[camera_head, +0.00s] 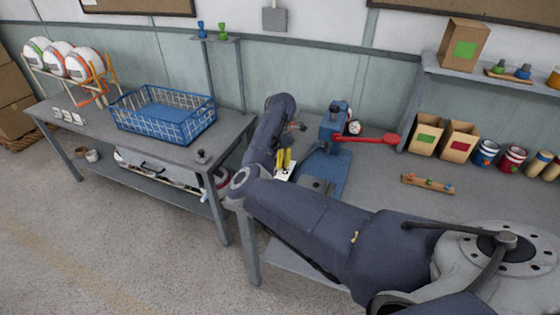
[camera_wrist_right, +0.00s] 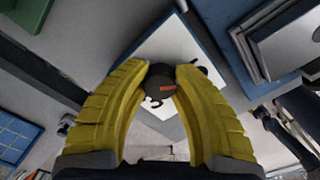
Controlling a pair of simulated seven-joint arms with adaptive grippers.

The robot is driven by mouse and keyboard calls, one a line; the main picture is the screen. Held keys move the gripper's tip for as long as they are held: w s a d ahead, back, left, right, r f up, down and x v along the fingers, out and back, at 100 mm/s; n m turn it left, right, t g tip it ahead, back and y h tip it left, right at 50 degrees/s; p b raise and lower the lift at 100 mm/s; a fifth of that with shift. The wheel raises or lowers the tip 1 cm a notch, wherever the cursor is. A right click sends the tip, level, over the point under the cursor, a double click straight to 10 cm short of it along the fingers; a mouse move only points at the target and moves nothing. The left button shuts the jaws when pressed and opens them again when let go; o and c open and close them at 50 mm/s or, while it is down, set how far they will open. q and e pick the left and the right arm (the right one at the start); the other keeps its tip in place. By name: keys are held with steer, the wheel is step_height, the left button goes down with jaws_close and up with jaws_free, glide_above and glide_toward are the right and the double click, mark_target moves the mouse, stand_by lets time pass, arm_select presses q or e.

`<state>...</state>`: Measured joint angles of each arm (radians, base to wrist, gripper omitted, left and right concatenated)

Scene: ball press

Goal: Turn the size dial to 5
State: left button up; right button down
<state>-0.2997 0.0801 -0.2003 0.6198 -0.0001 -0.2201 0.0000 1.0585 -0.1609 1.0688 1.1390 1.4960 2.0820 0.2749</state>
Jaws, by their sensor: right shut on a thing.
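The size dial (camera_wrist_right: 162,82) is a dark round knob with an orange-red mark. In the right wrist view it sits over a white plate (camera_wrist_right: 190,47), between the yellow fingertips. My right gripper (camera_head: 284,159) is shut on the dial; it also shows in the wrist view (camera_wrist_right: 172,76). In the head view the white plate (camera_head: 283,174) lies under the fingers, and the dial itself cannot be made out. The number the dial points to cannot be read. My left gripper is in neither view.
The blue ball press (camera_head: 333,130) with its red lever (camera_head: 375,138) stands just right of my right gripper. A blue wire basket (camera_head: 163,118) stands on the left table. Cans and boxes line the back right of the bench.

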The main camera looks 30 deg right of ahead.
steer(key=shift+d+n, duration=0.1)
steer(key=shift+n, duration=0.3)
steer(key=c, duration=1)
jaws_free()
step_height(320, 180, up, 12)
stand_by(0.4)
